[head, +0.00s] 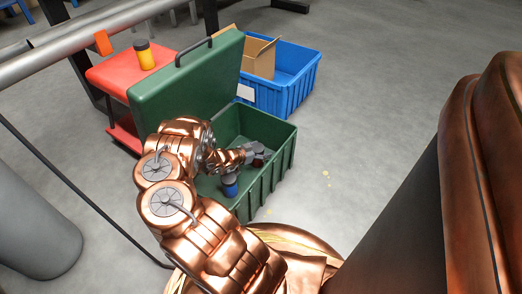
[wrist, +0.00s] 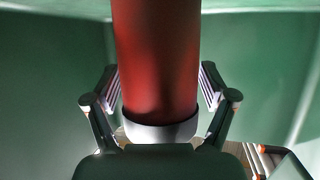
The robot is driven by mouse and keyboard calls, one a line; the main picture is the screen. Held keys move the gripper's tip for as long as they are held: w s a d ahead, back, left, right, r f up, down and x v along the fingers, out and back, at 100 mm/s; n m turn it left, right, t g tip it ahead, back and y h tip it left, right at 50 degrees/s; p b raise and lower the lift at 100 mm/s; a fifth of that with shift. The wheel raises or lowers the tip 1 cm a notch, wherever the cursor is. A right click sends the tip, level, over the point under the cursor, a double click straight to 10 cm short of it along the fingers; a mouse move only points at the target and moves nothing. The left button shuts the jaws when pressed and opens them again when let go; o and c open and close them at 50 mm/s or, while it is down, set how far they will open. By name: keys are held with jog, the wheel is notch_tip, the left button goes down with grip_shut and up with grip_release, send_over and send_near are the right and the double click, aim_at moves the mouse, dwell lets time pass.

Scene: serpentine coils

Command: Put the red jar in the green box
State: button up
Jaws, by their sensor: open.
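The red jar (wrist: 157,60) stands large in the wrist view, with a pale grey band (wrist: 160,130) at its near end. My gripper (wrist: 160,92) has one finger on each side of it. The jaws are open, and I cannot tell whether the fingers touch the jar. Green walls surround it in the wrist view. In the head view my gripper (head: 257,155) is inside the open green box (head: 276,170), near its right wall. The jar is mostly hidden there by the gripper. The box's lid (head: 185,85) stands raised at the back left.
A blue jar (head: 229,185) is also in the green box. A yellow jar with a dark top (head: 144,55) stands on a red cart (head: 112,75). A blue crate (head: 290,90) holding a cardboard box (head: 258,57) is behind. Floor to the right is clear.

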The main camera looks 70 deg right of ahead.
jog(key=shift+r, duration=0.1)
jog(key=p+v, duration=0.3)
jog(key=v, duration=0.4)
jog(key=shift+a+r, duration=0.15)
jog(key=shift+a, duration=0.05)
jog(key=shift+w, duration=0.1)
jog(key=shift+r, duration=0.1)
